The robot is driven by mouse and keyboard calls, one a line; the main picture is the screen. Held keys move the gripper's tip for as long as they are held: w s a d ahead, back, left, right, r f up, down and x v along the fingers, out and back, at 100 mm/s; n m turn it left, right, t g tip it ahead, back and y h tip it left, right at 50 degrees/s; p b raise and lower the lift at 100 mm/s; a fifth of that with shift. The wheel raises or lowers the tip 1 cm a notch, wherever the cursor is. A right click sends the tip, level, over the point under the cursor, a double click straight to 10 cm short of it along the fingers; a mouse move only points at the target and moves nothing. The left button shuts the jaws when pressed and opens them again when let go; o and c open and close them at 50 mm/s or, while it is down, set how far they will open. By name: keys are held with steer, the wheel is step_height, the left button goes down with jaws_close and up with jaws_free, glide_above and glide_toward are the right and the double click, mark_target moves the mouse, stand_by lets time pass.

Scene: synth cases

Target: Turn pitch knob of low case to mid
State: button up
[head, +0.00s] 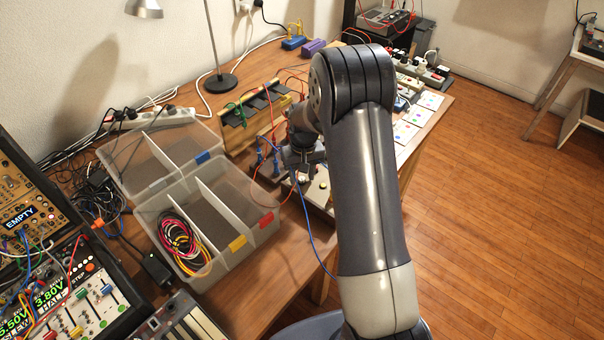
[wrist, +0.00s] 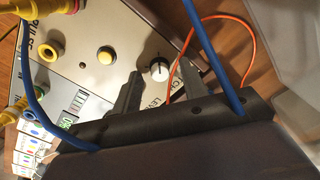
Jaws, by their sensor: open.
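My gripper (head: 303,165) is over a low grey-panelled case (head: 318,194) near the table's front edge. In the wrist view my gripper (wrist: 160,78) is open, its two dark fingers on either side of a small pale knob (wrist: 159,70) with a pointer line. Nothing is held between them; I cannot tell whether either finger touches the knob.
Blue cables (wrist: 197,40) and an orange cable (wrist: 250,45) loop close to the fingers. A clear divided box (head: 150,212) with coiled cables stands left of the case. Other modules (head: 75,310) stand at the lower left. Coloured cards (head: 405,130) lie to the right.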

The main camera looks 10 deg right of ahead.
steer(key=shift+f, duration=0.1)
steer(key=shift+c, duration=0.3)
jaws_close()
steer(key=shift+m, duration=0.3)
